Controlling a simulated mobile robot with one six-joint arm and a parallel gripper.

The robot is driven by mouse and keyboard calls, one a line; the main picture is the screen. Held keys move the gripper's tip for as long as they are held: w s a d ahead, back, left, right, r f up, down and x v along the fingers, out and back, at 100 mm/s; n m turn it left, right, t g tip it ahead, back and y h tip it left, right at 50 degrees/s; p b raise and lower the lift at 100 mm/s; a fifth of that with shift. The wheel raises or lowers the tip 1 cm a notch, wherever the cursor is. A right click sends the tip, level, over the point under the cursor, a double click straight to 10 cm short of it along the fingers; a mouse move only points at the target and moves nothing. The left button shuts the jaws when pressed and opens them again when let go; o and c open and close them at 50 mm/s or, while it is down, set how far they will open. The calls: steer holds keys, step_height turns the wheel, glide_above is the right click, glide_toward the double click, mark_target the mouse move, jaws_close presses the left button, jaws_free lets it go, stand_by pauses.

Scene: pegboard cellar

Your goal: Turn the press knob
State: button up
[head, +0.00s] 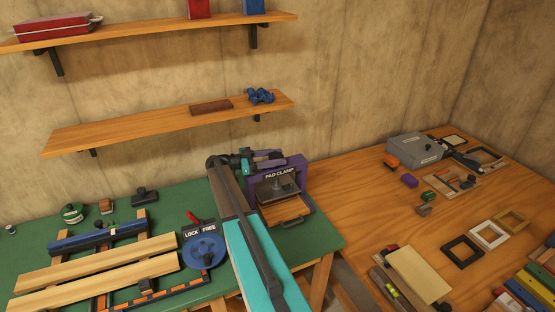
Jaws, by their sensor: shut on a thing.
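The press (297,176) has a purple frame lettered PAD CLAMP, with a dark plate and a wooden drawer-like tray (284,207) below. It stands at the back right of the green bench. My gripper (270,158) is at the top of the press, reached from the left by my teal arm. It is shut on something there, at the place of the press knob. The knob itself is hidden by the jaws and too small to make out.
A blue wheel (204,250) with a LOCK/FREE plate and red lever stands left of my arm. A blue-barred clamp frame (97,237) with boards lies farther left. Shelves (170,127) hang above. The wooden table (350,220) at right holds frames and tools.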

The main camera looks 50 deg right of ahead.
steer(key=shift+s+d+m+g+y, duration=0.1)
steer(key=shift+s+m+g+y, duration=0.15)
steer(key=shift+m+g+y, duration=0.35)
steer(key=o, duration=1.1)
steer(key=shift+c, duration=0.2)
steer(key=shift+w, duration=0.15)
steer(key=shift+w+a+b, duration=0.3)
steer(key=shift+a+b, duration=0.1)
steer(key=b+v, duration=0.2)
steer(key=v, duration=0.3)
steer(key=b+v, duration=0.2)
steer(key=v, duration=0.4)
steer(key=shift+s+a+f, duration=0.1)
steer(key=shift+f, duration=0.1)
steer(key=shift+b+v, duration=0.5)
steer(key=shift+v, duration=0.35)
